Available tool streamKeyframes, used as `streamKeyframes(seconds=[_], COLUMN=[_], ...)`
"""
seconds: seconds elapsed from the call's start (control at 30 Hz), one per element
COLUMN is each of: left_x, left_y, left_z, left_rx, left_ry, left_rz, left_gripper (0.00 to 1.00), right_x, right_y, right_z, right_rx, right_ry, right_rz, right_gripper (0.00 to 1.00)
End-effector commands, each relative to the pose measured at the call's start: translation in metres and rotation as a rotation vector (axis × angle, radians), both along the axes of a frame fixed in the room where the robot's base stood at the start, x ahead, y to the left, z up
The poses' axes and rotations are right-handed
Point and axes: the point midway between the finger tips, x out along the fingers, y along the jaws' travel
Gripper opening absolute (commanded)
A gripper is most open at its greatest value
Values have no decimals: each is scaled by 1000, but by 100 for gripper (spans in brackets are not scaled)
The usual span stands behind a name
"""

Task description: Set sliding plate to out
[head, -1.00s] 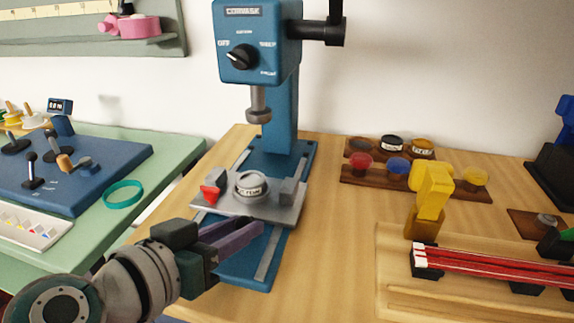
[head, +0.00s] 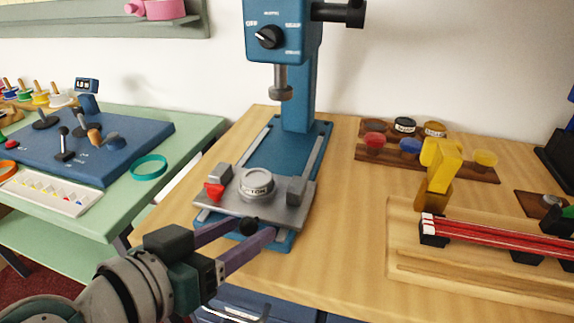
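The grey sliding plate (head: 232,208) lies on the blue base of the drill-press-like machine (head: 283,30), close to the front end of its rails. It carries a round labelled tin (head: 256,184) between two grey blocks, and a red clamp lever (head: 214,192). A dark round knob (head: 249,226) sticks out at the plate's front edge. My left gripper (head: 256,229) is at that front edge, fingers apart, with the knob between the fingertips. A gap shows between the knob and the nearer finger. My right gripper is not in view.
A green table (head: 190,140) with a blue lever panel (head: 110,160) and a teal ring (head: 149,167) stands at left. On the wooden counter to the right are racks of coloured pots (head: 485,159), a yellow block-like piece (head: 440,160) and red rods (head: 490,232). The counter between is clear.

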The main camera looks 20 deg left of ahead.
Motion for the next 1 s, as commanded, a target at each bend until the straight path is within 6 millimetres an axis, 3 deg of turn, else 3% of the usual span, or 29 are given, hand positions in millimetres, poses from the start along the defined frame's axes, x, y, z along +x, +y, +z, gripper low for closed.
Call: streamKeyframes(seconds=[0.27, 0.7, 1.0], left_x=[-5, -74, -88], left_y=[2, 24, 28], left_z=[2, 30, 38], left_rx=[1, 3, 1], left_ry=[0, 3, -1], left_rz=[1, -2, 0], left_gripper=[61, 61, 61], right_x=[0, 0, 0], right_y=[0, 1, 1], right_z=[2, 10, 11], right_rx=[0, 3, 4], right_ry=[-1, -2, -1], right_rz=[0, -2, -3], right_gripper=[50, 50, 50])
